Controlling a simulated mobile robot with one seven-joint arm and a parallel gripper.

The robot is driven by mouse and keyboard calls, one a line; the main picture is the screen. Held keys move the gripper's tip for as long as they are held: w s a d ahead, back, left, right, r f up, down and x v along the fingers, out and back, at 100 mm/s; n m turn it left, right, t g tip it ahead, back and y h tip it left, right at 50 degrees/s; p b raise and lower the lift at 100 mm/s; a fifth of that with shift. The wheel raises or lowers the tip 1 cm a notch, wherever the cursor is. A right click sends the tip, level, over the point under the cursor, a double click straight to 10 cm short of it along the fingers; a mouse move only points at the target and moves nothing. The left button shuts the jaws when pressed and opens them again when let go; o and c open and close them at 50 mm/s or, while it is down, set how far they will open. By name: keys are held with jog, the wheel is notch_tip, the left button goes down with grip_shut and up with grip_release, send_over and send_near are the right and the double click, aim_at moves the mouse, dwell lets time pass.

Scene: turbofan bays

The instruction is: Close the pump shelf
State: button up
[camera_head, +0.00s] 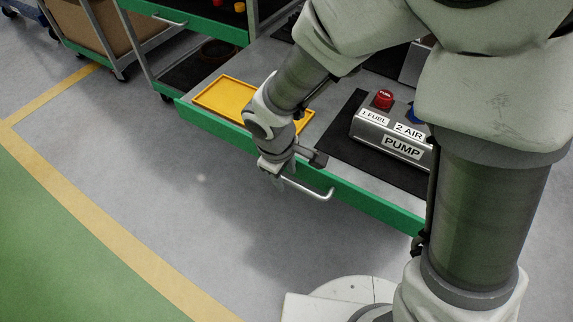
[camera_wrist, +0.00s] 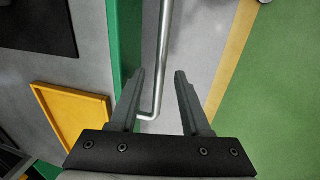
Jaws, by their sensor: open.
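The pump shelf (camera_head: 352,192) is a pulled-out grey shelf with a green front edge. The green edge also shows in the wrist view (camera_wrist: 124,45). A silver bar handle (camera_head: 318,194) stands out from that edge. In the wrist view the handle (camera_wrist: 163,60) runs up the picture, its bent end between the fingers. My gripper (camera_head: 283,180) is at the handle's left end in the head view. In the wrist view my gripper (camera_wrist: 160,75) is open, with fingers on either side of the handle's line. I cannot tell whether a finger touches it.
A metal box marked PUMP (camera_head: 395,140) with a red knob (camera_head: 384,99) sits on a black mat on the shelf. A yellow tray (camera_head: 215,97) lies to its left. An upper green drawer (camera_head: 190,25) is behind. The floor in front is clear.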

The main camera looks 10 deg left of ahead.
grip_shut()
dwell(1.3)
